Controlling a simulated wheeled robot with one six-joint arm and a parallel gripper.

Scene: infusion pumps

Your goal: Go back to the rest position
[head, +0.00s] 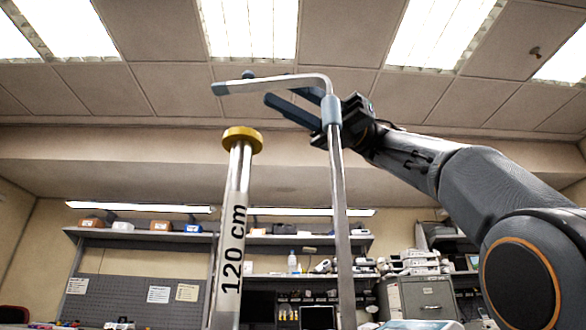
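My gripper (285,102) is at upper centre, at the end of my arm, which comes in from the right. Its two dark blue fingers point left with a gap between them, and nothing shows held in them. A metal pole (341,230) stands upright in front of the gripper's base and hides part of it. Its top bends left into an arm (275,83) with a blue-grey tip, passing just above the fingers. A blue-grey collar (331,112) sits below the bend. I cannot tell whether gripper and pole touch.
A thicker post (230,235) marked "120 cm", with a gold cap (242,139), stands left of the pole. Behind are shelves (150,238) with boxes, a grey cabinet (424,298) and a dark screen (318,317). The upper left space is clear below the ceiling.

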